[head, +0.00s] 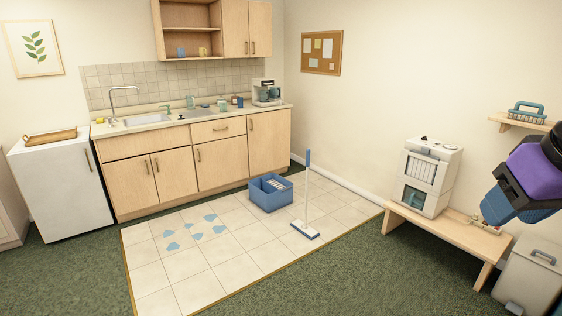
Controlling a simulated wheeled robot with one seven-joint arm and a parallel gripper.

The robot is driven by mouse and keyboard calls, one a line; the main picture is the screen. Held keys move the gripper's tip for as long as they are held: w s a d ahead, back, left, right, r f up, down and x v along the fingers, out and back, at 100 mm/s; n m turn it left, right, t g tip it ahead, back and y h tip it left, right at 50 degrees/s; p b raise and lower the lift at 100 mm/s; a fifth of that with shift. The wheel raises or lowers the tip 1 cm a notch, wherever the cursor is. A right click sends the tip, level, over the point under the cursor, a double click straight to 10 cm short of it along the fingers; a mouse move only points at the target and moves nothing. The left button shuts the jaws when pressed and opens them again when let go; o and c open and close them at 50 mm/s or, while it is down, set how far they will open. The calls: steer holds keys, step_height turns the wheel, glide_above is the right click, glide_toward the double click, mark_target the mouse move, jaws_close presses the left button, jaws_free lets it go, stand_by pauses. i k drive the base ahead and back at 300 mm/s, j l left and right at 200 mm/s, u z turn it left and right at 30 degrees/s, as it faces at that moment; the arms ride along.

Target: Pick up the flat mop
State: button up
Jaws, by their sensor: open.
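The flat mop (307,195) stands upright on the tiled floor patch, near the patch's right side. It has a blue grip at the top, a thin white pole and a flat blue-and-white head resting on the tiles. My gripper (490,215) is at the right edge of the view, above the right end of the wooden bench. It is well apart from the mop, and nothing shows in it. Its fingers are small and partly hidden in this view.
A blue bucket (270,200) stands just left of the mop. Blue wet patches (190,231) lie on the tiles. A wooden bench (425,228) carrying a white machine (428,175) is at right, by a bin (530,275). Cabinets (160,180) line the back. Carpet in front is clear.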

mark_target(302, 227)
steer(key=i, duration=2.1)
steer(key=i+u, duration=0.25)
steer(key=i, duration=0.25)
steer(key=i+l+u, duration=0.25)
steer(key=i, duration=0.25)
steer(key=i+l+u, duration=0.2)
steer(key=i, duration=0.3)
steer(key=i+l+u, duration=0.25)
steer(key=i+l, duration=0.15)
steer(key=i, duration=0.05)
